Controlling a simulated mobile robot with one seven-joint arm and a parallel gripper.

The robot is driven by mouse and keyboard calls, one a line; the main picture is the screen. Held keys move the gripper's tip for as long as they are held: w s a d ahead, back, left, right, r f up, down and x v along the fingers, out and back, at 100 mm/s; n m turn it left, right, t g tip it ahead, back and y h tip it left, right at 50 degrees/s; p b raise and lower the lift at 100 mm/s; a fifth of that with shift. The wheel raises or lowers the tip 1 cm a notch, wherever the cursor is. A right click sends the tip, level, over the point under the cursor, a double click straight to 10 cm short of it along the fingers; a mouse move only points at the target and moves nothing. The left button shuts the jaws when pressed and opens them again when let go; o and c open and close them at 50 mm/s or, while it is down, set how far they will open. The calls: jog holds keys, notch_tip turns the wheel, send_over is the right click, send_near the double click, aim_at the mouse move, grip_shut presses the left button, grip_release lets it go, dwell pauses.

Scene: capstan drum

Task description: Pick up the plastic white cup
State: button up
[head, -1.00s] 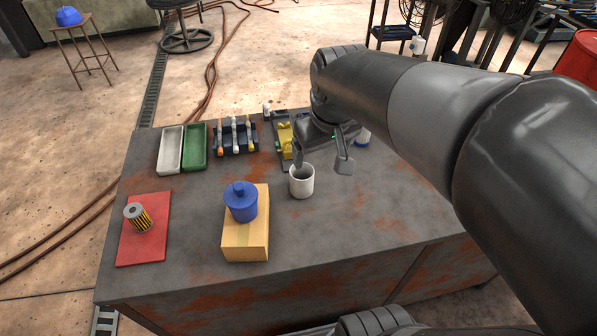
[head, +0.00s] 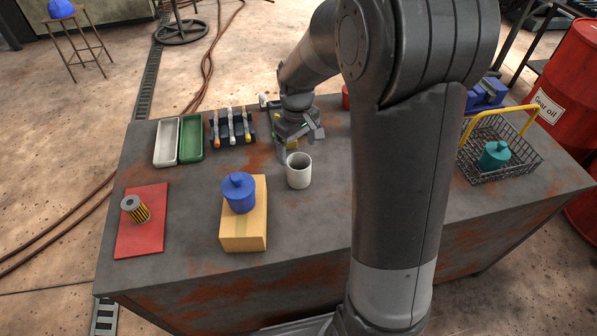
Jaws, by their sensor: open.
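The plastic white cup (head: 299,172) stands upright on the grey, rusty table (head: 190,222), right of the cardboard box. My gripper (head: 302,148) is open just behind the cup's rim. One finger reaches down by the cup's back left side, and the other sticks out to the right above the rim. I cannot tell whether either finger touches the cup. Nothing shows between the fingers.
A blue lidded pot (head: 239,193) sits on the cardboard box (head: 244,236). White (head: 166,142) and green (head: 192,136) trays lie behind. A wire basket (head: 513,165) holds a teal pot (head: 494,155). My arm hides the table's middle right.

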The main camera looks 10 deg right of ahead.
aim_at(297, 168)
jog(key=f, duration=0.8)
jog(key=shift+s+f, duration=0.15)
jog(key=shift+s, duration=0.15)
jog(key=c, duration=1)
